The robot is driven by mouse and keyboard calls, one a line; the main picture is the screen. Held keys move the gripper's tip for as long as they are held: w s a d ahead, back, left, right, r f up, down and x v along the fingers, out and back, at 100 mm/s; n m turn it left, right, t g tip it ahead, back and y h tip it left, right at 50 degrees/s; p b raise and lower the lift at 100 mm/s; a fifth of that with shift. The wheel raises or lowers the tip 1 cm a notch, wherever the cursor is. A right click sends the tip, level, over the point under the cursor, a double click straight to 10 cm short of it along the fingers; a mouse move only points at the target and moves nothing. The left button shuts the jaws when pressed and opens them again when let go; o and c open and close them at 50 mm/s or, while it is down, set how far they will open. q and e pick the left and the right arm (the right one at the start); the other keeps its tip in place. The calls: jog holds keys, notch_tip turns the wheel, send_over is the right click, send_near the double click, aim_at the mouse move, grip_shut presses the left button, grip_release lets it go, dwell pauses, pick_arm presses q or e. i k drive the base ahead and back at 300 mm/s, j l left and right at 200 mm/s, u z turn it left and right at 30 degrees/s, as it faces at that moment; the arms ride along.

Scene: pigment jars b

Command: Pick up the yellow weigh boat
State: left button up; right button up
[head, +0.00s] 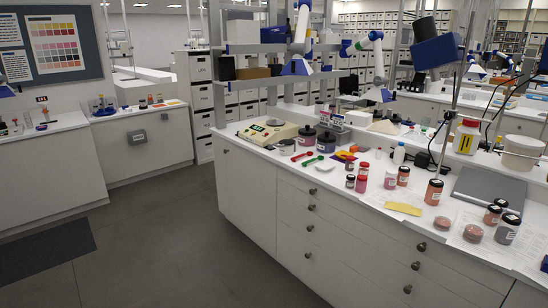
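A flat yellow piece (403,208) lies near the front edge of the long white bench, right of the middle. It looks thin and sheet-like, so I cannot tell whether it is a weigh boat. Farther back, a small yellow-orange item (345,156) lies among small coloured pieces, close to a purple one; it may be the yellow weigh boat, but it is too small to be sure. Neither of my grippers shows in the head view.
The white bench (256,166) carries a balance (267,131), dark-lidded jars (326,142), red and green scoops (306,162), small red jars (361,184), an orange jar (433,192) and a grey plate (489,188). An overhead blue device (437,51) hangs above.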

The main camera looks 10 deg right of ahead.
aim_at(341, 154)
jog(key=i+z, duration=0.25)
jog(key=i, duration=0.25)
jog(key=i+j+z, duration=0.2)
jog(key=i, duration=0.25)
jog(key=i+j+z, duration=0.25)
jog(key=i, duration=0.25)
jog(key=i+j+z, duration=0.25)
jog(key=i+j, duration=0.1)
jog(key=i, duration=0.1)
